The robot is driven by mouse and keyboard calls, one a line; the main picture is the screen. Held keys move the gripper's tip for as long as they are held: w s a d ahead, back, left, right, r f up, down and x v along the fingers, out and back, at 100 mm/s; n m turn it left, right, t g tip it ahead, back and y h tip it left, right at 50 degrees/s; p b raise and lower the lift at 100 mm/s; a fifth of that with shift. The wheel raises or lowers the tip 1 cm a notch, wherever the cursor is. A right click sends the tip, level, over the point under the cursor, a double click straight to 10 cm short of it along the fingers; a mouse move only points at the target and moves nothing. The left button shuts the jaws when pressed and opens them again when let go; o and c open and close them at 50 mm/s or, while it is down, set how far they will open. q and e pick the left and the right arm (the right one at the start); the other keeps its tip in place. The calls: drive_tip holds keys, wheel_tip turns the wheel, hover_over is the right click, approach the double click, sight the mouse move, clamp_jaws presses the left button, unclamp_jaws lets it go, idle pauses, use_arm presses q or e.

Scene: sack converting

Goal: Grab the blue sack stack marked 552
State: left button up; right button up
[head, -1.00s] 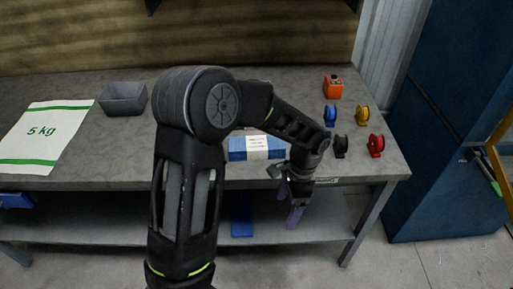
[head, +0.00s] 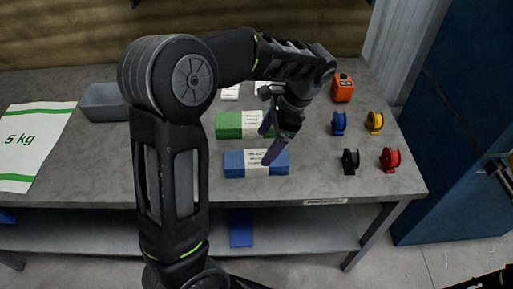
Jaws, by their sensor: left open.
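A blue sack stack (head: 234,164) with a white paper band lies on the tabletop near the front edge. The print on its band is too small to read. My left gripper (head: 267,145) is open, with its fingers pointing down over the band area of the blue stack, and one fingertip overlaps the stack in the picture. I cannot tell whether it touches. A green stack (head: 228,125) with a white band lies just behind, partly covered by the gripper. My right gripper is not in view; a dark arm part shows at the lower right corner.
On the grey table (head: 320,180) stand several tape reels, including a black one (head: 350,161) and a red one (head: 390,159), and an orange device (head: 342,88). A grey bin (head: 103,102) and a 5 kg sack (head: 30,145) lie left. Another blue item (head: 240,228) is on the lower shelf.

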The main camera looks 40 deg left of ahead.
sight(257, 158)
use_arm(q)
drive_tip(key=shift+w+a, duration=0.1)
drive_tip(key=shift+w, duration=0.05)
drive_tip(key=shift+s+r, duration=0.15)
drive_tip(key=shift+s, duration=0.05)
drive_tip(key=shift+x, duration=1.3)
drive_tip(key=shift+p+x, duration=0.3)
drive_tip(key=shift+x, duration=2.35)
drive_tip(key=shift+w, duration=0.1)
drive_tip(key=c, duration=1.8)
drive_tip(key=shift+o, duration=0.2)
